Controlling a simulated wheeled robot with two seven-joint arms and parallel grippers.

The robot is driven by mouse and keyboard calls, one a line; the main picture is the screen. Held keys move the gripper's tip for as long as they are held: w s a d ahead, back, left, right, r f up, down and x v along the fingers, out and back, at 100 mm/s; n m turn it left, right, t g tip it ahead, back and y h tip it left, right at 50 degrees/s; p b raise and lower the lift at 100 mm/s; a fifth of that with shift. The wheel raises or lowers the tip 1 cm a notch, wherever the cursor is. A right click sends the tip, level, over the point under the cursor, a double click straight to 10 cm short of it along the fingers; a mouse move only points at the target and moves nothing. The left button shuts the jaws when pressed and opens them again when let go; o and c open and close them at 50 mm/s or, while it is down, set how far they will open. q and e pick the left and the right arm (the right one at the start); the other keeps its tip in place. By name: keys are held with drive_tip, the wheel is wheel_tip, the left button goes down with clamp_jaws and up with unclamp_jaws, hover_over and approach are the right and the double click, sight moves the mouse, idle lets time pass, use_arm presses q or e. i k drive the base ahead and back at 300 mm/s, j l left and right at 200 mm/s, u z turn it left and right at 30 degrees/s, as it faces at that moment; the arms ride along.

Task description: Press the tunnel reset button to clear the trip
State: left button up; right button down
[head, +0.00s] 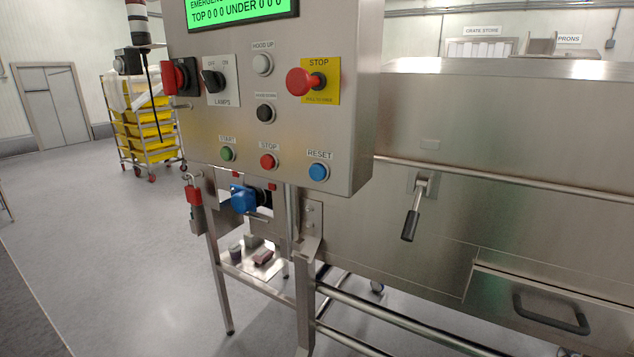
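The blue reset button (319,172) sits at the lower right of the steel control box (345,135), under a RESET label. A green start button (228,153) and a red stop button (268,161) are to its left. A large red emergency stop knob (300,82) on a yellow plate is above it. The green display (238,12) reads "EMERGENCY", partly cut off, with "TOP 0 0 0 UNDER 0 0 0" below. Neither of my grippers shows in the head view.
The steel tunnel (500,150) with a black-handled lever (411,222) and a drawer handle (550,318) stands at the right. A blue connector (243,199) and red padlock (193,194) hang below the box. A rack of yellow crates (150,130) stands behind left. Floor is clear at left.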

sight(316, 172)
drive_tip(key=j+z, duration=0.15)
drive_tip(key=z, duration=0.25)
drive_tip(key=i+j+z, duration=0.1)
drive_tip(key=z, duration=0.25)
drive_tip(key=j+z, duration=0.2)
drive_tip(key=z, duration=0.2)
drive_tip(key=j+z, duration=0.15)
drive_tip(key=j, duration=0.35)
drive_tip(key=j+z, duration=0.1)
drive_tip(key=j, duration=0.4)
drive_tip(key=k+j+z, duration=0.15)
drive_tip(key=j, duration=0.35)
drive_tip(key=j+z, duration=0.1)
drive_tip(key=j, duration=0.4)
drive_tip(key=k+j+z, duration=0.15)
drive_tip(key=j, duration=0.3)
